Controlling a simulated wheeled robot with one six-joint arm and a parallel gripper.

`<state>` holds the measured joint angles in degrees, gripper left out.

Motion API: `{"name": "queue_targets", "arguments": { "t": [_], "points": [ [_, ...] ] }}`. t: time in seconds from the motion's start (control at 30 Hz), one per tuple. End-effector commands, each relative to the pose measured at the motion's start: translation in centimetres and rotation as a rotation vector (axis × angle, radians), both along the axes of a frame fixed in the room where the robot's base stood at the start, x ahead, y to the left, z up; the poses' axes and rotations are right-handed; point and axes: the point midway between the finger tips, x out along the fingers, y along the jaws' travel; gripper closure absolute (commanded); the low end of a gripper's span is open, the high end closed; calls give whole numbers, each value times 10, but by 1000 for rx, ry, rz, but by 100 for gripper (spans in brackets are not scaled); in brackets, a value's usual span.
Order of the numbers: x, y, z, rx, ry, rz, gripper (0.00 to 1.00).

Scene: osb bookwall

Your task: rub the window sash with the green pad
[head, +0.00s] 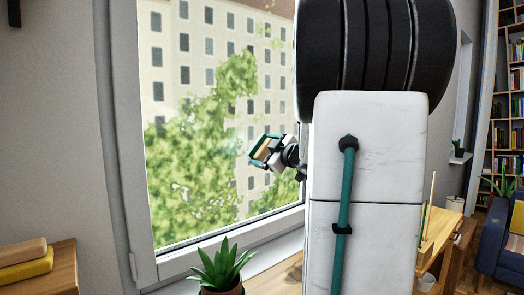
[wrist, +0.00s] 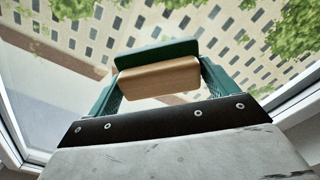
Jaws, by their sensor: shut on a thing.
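The window sash (head: 128,150) has a pale frame around a large glass pane and fills the left middle of the head view. Part of its frame shows in the wrist view (wrist: 15,138). My gripper (head: 268,150) is in front of the pane, right of its middle. In the wrist view its teal fingers are shut on the sides of a wooden block (wrist: 148,78) that backs the green pad (wrist: 155,52). The pad faces the glass; I cannot tell whether it touches. A faint whitish haze (head: 222,145) shows on the pane left of the gripper.
A potted succulent (head: 222,268) stands below the window. A wooden surface (head: 60,265) at lower left carries a yellow and a tan block-like item (head: 25,262). A blue sofa (head: 497,240) and bookshelf (head: 508,100) are at right. My arm hides the centre right.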

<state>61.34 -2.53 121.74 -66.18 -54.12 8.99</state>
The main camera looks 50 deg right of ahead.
Motion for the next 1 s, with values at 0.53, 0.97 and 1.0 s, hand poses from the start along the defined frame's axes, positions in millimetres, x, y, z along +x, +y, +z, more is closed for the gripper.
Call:
{"name": "queue_targets", "arguments": {
  "t": [0.53,0.97,1.0],
  "points": [
    [-22,5,0,-1,0,-2,33],
    [-29,7,0,-1,0,0,33],
    [-29,7,0,0,0,0,33]
  ]
}}
